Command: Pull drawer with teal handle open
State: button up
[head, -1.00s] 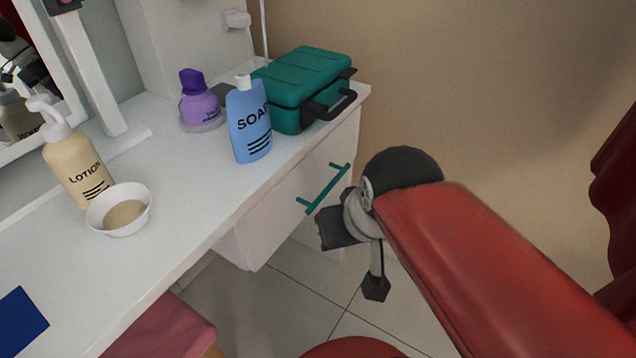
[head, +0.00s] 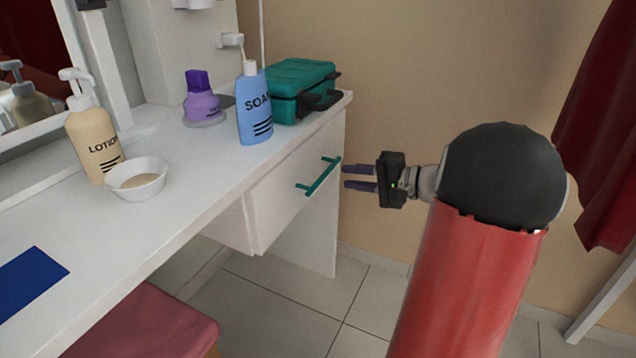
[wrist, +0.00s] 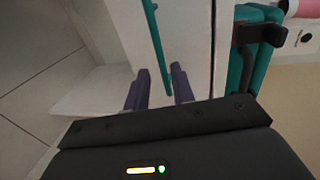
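The white drawer (head: 280,197) is under the right end of the white dresser top and looks shut. Its teal bar handle (head: 322,176) runs along the drawer front. My gripper (head: 345,178) is just right of the handle, its two dark fingers pointing left toward it, apart from each other with nothing between them. In the wrist view the fingers (wrist: 160,85) show a gap between them, and the teal handle (wrist: 158,45) runs ahead, in line with that gap. I cannot tell whether the fingertips reach around the handle; they look a little short of it.
On the dresser top (head: 185,185) stand a blue soap bottle (head: 254,108), a purple bottle (head: 201,103), a teal case (head: 296,88), a lotion bottle (head: 92,138) and a white bowl (head: 137,180). A pink stool (head: 140,325) is below. The floor in front of the drawer is clear.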

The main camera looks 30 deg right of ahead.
aim_at(327, 175)
jog(key=x, duration=0.7)
jog(key=shift+w+a+f, duration=0.1)
jog(key=shift+w, duration=0.1)
grip_shut()
